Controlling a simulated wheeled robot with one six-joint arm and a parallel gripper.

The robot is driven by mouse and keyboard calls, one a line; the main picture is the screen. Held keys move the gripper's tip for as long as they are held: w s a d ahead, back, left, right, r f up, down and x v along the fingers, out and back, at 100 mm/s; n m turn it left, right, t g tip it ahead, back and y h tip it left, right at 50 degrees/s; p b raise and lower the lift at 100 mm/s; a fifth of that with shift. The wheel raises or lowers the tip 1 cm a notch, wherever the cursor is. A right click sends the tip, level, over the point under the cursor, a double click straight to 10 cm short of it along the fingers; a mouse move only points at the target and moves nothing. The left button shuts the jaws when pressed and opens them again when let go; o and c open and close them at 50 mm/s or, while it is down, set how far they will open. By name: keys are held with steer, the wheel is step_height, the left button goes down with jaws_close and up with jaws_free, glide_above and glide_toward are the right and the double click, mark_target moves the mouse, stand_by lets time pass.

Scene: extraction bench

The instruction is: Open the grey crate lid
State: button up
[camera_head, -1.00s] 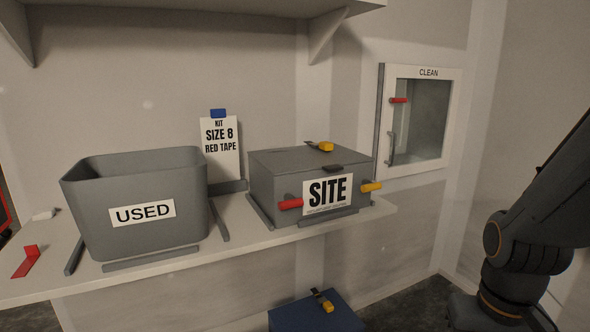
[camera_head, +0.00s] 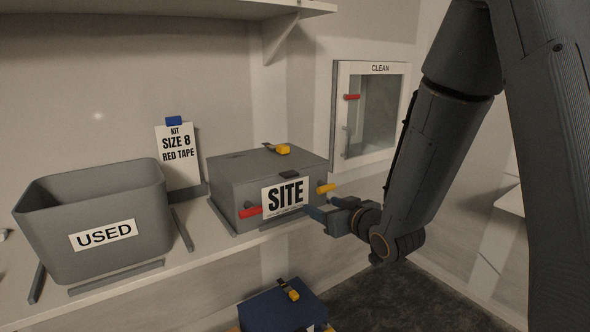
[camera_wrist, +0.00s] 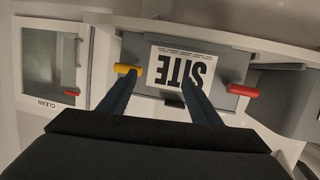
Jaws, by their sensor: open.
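The grey crate (camera_head: 222,198) labelled SITE stands on the bench with its lid (camera_head: 262,162) closed. A small dark tab (camera_head: 289,174) sits at the lid's front edge. A red peg (camera_head: 250,212) and a yellow peg (camera_head: 326,188) stick out from the crate's front, either side of the label. My gripper (camera_head: 314,209) is open and empty in front of the crate, by its lower right front. In the wrist view the crate appears upside down, with the yellow peg (camera_wrist: 128,69), red peg (camera_wrist: 242,90) and dark tab (camera_wrist: 174,100) showing beyond my fingers.
A yellow-and-black item (camera_head: 283,149) lies on the lid. An open grey bin (camera_head: 70,215) labelled USED stands to the left, with a kit card (camera_head: 178,160) behind. A CLEAN cabinet (camera_head: 340,120) is on the wall to the right. A blue box (camera_head: 275,312) sits below the bench.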

steer(key=a+r+n+t+y+p, duration=0.1)
steer(key=a+r+t+y, duration=0.15)
steer(key=a+r, duration=0.2)
steer(key=shift+g+y, duration=0.45)
steer(key=x, duration=0.2)
steer(key=p+x, duration=0.1)
steer(key=x, duration=0.1)
steer(key=r+p+x, duration=0.1)
steer(key=x, duration=0.2)
steer(key=shift+w+d, duration=0.1)
